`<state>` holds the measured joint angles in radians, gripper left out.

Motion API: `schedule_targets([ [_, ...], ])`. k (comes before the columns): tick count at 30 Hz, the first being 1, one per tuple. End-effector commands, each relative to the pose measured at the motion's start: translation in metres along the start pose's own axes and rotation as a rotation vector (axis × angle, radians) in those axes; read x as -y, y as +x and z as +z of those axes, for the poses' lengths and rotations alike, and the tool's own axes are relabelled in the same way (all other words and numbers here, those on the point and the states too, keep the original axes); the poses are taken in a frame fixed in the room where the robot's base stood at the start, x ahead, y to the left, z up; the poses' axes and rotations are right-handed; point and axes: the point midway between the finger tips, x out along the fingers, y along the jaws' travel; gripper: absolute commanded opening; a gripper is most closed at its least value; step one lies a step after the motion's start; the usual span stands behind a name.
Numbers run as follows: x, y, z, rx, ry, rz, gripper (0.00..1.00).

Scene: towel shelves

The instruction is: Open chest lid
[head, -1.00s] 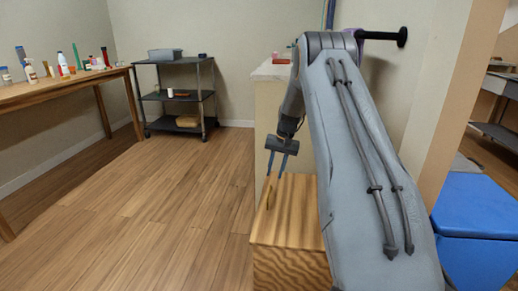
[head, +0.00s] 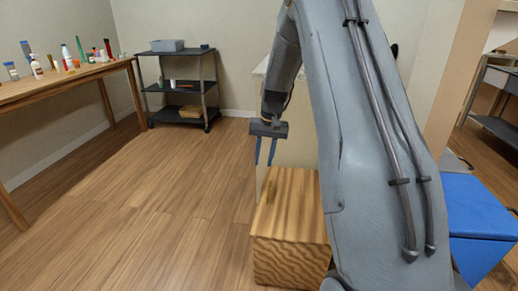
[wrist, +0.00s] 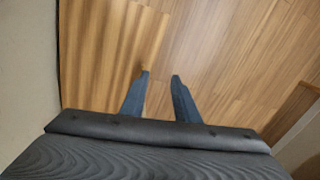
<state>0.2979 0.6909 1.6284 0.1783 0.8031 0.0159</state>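The chest is a wooden box with striped grain (head: 290,258), low on the floor right of centre in the head view. Its lid (head: 292,200) lies flat on top and looks shut; my arm hides its right part. My gripper (head: 264,162) is open and empty, pointing down above the chest's far left part. In the wrist view the gripper (wrist: 160,75) shows its two blue fingers apart, with nothing between them. The lid (wrist: 105,45) fills the left of that view, and the fingers hang near its edge.
A pale cabinet or panel (head: 298,152) stands behind the chest. A blue bin (head: 478,215) is at the right. A long table (head: 75,78) with bottles is at the left and a dark shelf cart (head: 180,92) at the back. The floor left of the chest is clear.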

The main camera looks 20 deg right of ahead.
Motion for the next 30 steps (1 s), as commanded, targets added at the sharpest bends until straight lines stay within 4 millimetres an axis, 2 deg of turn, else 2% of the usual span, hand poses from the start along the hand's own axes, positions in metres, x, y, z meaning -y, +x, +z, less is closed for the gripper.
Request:
schedule_targets([
  [3,0.006,-0.017,0.017,0.002,-0.018,0.007,0.28],
  [18,0.025,-0.068,0.084,0.006,-0.094,0.033,0.28],
  [24,0.028,-0.079,0.100,0.008,-0.112,0.040,0.28],
  [30,0.029,-0.081,0.105,0.008,-0.118,0.042,0.28],
])
